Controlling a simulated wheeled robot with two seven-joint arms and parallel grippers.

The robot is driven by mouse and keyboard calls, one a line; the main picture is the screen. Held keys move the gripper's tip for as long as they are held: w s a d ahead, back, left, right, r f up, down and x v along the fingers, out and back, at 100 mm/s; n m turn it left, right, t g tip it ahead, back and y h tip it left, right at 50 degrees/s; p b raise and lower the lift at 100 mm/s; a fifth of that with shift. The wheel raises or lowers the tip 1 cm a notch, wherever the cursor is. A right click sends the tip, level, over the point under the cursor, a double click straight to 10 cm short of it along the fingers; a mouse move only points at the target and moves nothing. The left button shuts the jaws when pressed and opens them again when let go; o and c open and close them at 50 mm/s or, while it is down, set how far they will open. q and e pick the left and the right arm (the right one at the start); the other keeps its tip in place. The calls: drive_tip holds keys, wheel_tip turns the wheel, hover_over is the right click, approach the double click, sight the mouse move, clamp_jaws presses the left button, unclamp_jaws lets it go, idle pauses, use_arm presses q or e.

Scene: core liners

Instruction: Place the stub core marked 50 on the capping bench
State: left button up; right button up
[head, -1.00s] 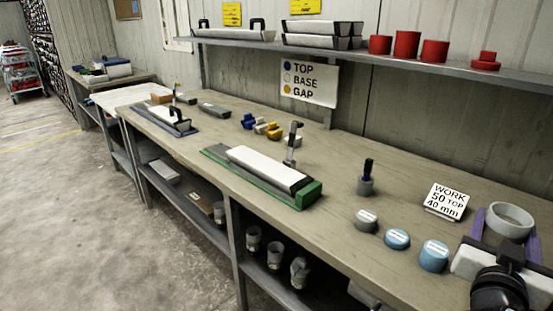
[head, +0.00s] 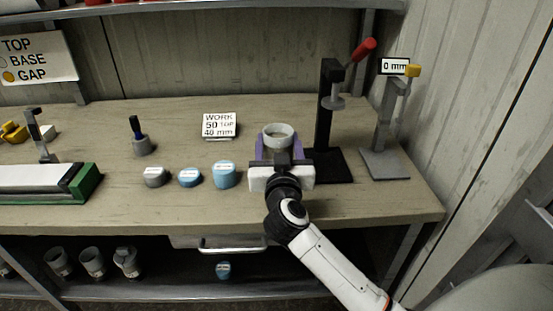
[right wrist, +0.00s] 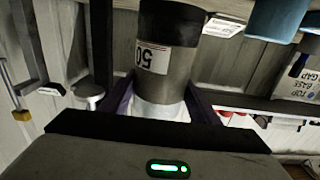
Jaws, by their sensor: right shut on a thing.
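The stub core marked 50 (right wrist: 165,60) is a grey cylinder with a dark band and a white label reading 50, inverted in the right wrist view. My right gripper (head: 274,150) is shut on its pale end, with purple fingers on both sides. In the head view only the core's pale, round top (head: 278,130) shows between the fingers; its lower part is hidden. The core is over the capping bench (head: 350,206), right of the blue caps; I cannot tell whether it touches the wood. My left gripper is not in view.
A grey cap (head: 155,177), a low blue cap (head: 190,177) and a taller blue cap (head: 224,174) stand left of the gripper. Behind them is a work card (head: 219,125). A black press (head: 328,120) with a red handle stands close right, then a grey stand (head: 384,140).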

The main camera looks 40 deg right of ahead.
wheel_tip(320, 180, down, 4)
drive_tip(key=shift+r+b, duration=0.1)
drive_tip(key=shift+b, duration=0.6)
drive_tip(key=o, duration=1)
drive_tip(key=shift+f, duration=0.2)
drive_tip(key=shift+r, duration=0.15)
drive_tip(key=v, duration=1.2)
drive_tip(key=shift+p, duration=0.35)
